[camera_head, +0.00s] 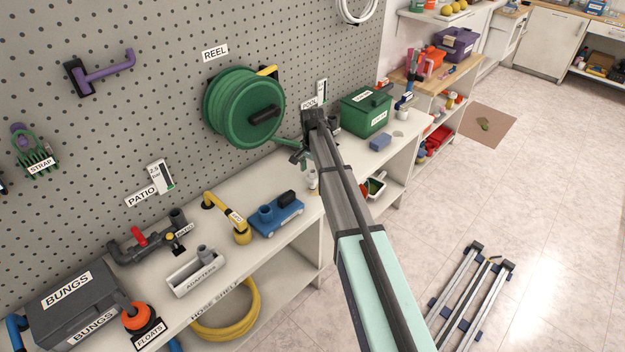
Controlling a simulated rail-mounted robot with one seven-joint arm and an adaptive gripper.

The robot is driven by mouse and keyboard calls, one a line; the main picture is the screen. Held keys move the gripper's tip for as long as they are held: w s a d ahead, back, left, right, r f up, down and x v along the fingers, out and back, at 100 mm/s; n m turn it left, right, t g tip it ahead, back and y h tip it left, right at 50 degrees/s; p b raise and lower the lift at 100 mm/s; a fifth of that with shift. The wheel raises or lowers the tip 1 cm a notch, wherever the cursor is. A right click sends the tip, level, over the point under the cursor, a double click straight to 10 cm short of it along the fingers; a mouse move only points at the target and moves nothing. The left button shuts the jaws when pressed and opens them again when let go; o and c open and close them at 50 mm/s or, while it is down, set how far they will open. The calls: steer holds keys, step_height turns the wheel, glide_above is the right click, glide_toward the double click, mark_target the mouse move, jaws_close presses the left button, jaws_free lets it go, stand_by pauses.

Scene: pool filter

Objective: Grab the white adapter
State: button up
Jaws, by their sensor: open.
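My gripper (302,156) is at the far end of my outstretched arm, over the bench near the wall, right of the green hose reel. It is small and dark here; it is open and I see nothing held in it. A small whitish piece (312,180) stands on the bench just below and right of the gripper; I cannot tell whether it is the white adapter. A pale tray labelled ADAPTERS (196,278) sits further left on the bench with grey fittings (205,254) in it. I make out no clearly white adapter in it. My arm hides part of the bench.
A blue pump-like unit (276,216) and a yellow bent pipe (240,232) stand between tray and gripper. The green reel (243,107) juts from the pegboard. Grey rails (470,290) lie on the floor.

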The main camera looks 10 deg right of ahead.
mark_target(313, 180)
steer(key=shift+w+d+f+p, duration=0.15)
steer(key=shift+f+p, duration=0.45)
steer(key=shift+f, duration=0.7)
steer(key=shift+w+a+f+p, duration=0.15)
steer(key=shift+f+p, duration=0.45)
steer(key=shift+f, duration=0.7)
steer(key=shift+d, duration=0.1)
steer(key=c, duration=1.2)
